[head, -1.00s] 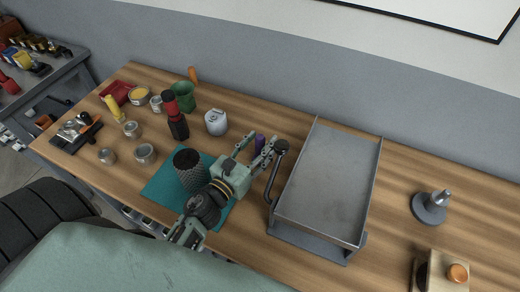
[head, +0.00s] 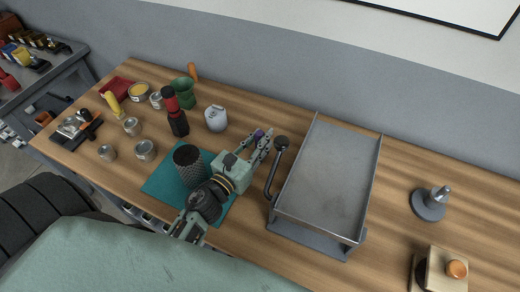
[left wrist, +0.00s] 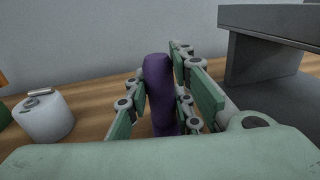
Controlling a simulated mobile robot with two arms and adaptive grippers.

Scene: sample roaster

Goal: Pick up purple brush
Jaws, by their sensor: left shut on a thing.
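The purple brush (left wrist: 159,92) stands upright between the fingers of my left gripper (left wrist: 172,105) in the left wrist view. In the head view only its purple top (head: 259,133) shows between the fingertips of my left gripper (head: 258,146); the fingers hide the rest. The left gripper is shut on the brush, just left of the grey tray's handle. I cannot tell whether the brush's lower end touches the table. My right gripper is not in view.
The grey metal tray (head: 332,180) with its knobbed handle (head: 280,145) is close on the right. A white-grey canister (head: 215,118) stands to the left. A dark mesh cup (head: 188,165) stands on the teal mat (head: 163,186). A red-and-black bottle (head: 177,122) is farther left.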

